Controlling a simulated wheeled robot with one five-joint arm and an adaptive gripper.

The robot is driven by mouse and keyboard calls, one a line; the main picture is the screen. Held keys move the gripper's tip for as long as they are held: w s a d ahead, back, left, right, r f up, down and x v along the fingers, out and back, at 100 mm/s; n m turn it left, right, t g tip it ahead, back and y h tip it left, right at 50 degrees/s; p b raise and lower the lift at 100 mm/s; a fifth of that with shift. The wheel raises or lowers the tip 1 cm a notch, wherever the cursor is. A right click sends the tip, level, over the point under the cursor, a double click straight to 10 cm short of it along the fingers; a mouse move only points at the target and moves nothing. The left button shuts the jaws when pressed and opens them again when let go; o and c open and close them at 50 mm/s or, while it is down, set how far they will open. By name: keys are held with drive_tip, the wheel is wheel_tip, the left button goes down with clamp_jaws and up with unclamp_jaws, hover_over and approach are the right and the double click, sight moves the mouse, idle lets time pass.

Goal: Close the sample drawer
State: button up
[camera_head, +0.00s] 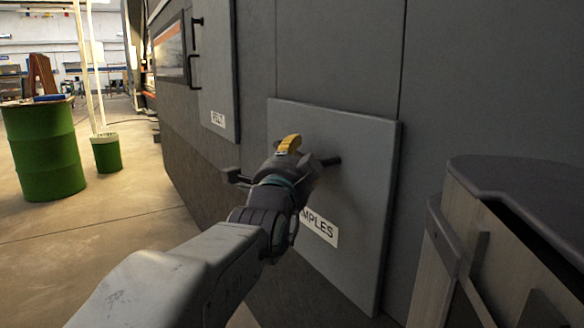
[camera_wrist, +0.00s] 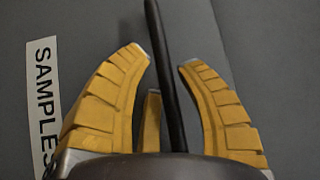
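The sample drawer is a grey panel (camera_head: 365,150) on the machine's wall, with its top and right edges standing slightly proud of it. Its white SAMPLES label (camera_head: 322,230) is partly hidden by my arm in the head view, and also shows at the left of the wrist view (camera_wrist: 43,95). The drawer's dark bar handle (camera_head: 330,160) runs behind my gripper (camera_head: 288,147). In the wrist view, the handle (camera_wrist: 166,75) passes between the yellow fingers of my gripper (camera_wrist: 164,60). The fingers are apart, with gaps on both sides of the bar.
A second panel (camera_head: 218,75) with a dark handle is up and left of the drawer. A wood-sided bin with a dark lid (camera_head: 530,195) stands close at the right. A green drum (camera_head: 45,150) and green bucket (camera_head: 106,152) stand at the left. The floor between is clear.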

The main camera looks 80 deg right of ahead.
drive_tip(key=a+f, duration=0.1)
drive_tip(key=a, duration=1)
drive_tip(key=shift+w+a+f, duration=0.25)
drive_tip(key=shift+w+f, duration=0.05)
drive_tip(key=shift+w, duration=0.15)
